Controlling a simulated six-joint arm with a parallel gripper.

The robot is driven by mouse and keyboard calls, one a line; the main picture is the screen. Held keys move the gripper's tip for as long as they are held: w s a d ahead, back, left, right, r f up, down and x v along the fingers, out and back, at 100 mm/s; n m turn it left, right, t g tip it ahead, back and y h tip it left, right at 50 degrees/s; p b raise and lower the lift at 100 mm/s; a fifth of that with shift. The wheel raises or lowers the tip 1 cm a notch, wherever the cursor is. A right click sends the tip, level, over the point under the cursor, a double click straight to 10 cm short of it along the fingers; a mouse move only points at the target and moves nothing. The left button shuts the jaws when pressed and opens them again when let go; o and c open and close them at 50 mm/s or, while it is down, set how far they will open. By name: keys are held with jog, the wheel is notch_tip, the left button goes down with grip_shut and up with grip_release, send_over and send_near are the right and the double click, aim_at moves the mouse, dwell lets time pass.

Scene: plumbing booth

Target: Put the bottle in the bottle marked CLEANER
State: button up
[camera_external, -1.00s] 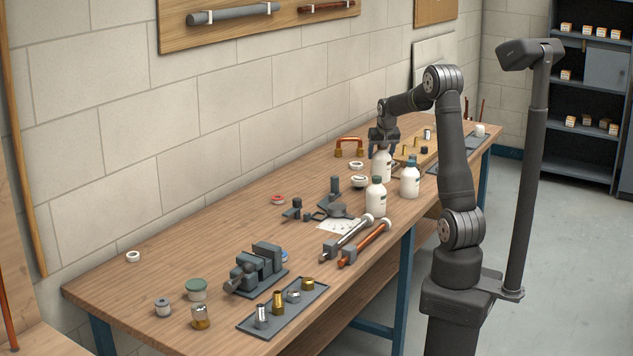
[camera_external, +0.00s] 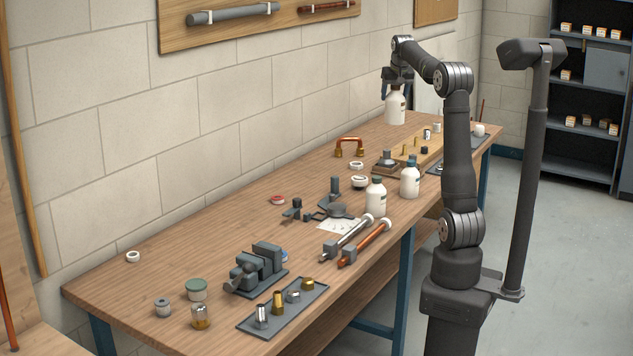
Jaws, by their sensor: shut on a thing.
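My gripper (camera_external: 397,78) is shut on a white bottle (camera_external: 395,107) near its top and holds it upright, raised above the far part of the bench. Two other white bottles stand on the bench: one (camera_external: 376,197) with a greenish cap near the middle, and one (camera_external: 410,181) with a dark cap to its right. The labels are too small to read, so I cannot tell which bottle is marked CLEANER.
A wooden board (camera_external: 411,156) with brass pegs lies beyond the standing bottles. A copper pipe bend (camera_external: 349,146) stands near the wall. Two pipes (camera_external: 355,240) lie in front. A vise (camera_external: 258,268) and a fittings tray (camera_external: 283,308) occupy the near end.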

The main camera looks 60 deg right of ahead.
jog(key=s+d, duration=0.4)
jog(key=s, duration=0.4)
jog(key=s+d, duration=0.5)
jog(key=s, duration=0.4)
jog(key=w+a+f, duration=0.1)
jog(key=w+f, duration=1.1)
jog(key=f, duration=0.3)
jog(key=shift+w+a+f+n, duration=0.25)
jog(key=shift+a+f+n, duration=0.05)
jog(key=shift+a+f, duration=0.1)
jog(key=shift+f, duration=0.15)
jog(key=o, duration=1.7)
jog(key=v, duration=1.2)
jog(key=shift+s, duration=0.15)
